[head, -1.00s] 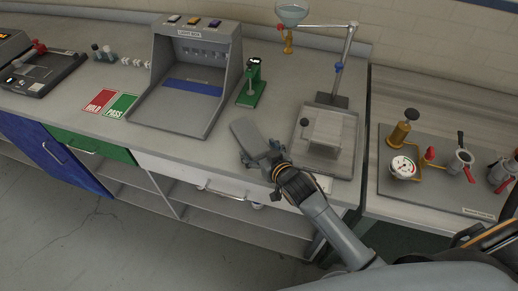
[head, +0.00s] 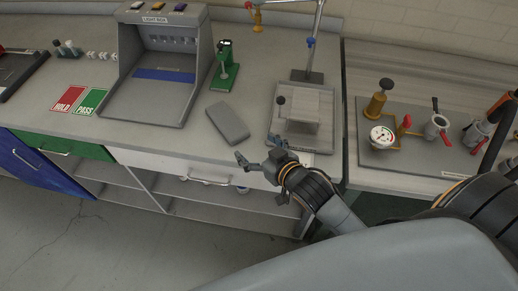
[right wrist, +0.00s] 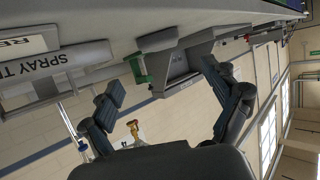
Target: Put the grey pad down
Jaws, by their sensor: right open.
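The grey pad (head: 228,123) lies flat on the worktop, between the light box and the grey tray with the stand. My right gripper (head: 258,152) is open and empty, just in front of the pad by the counter's front edge, apart from it. My left gripper is not in view.
The light box (head: 155,80) stands left of the pad, with a green stand (head: 224,70) behind it. The grey tray (head: 302,142) is to its right. Red and green HOLD and PASS cards (head: 80,100) lie further left. A gauge (head: 381,137) sits on the right-hand bench.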

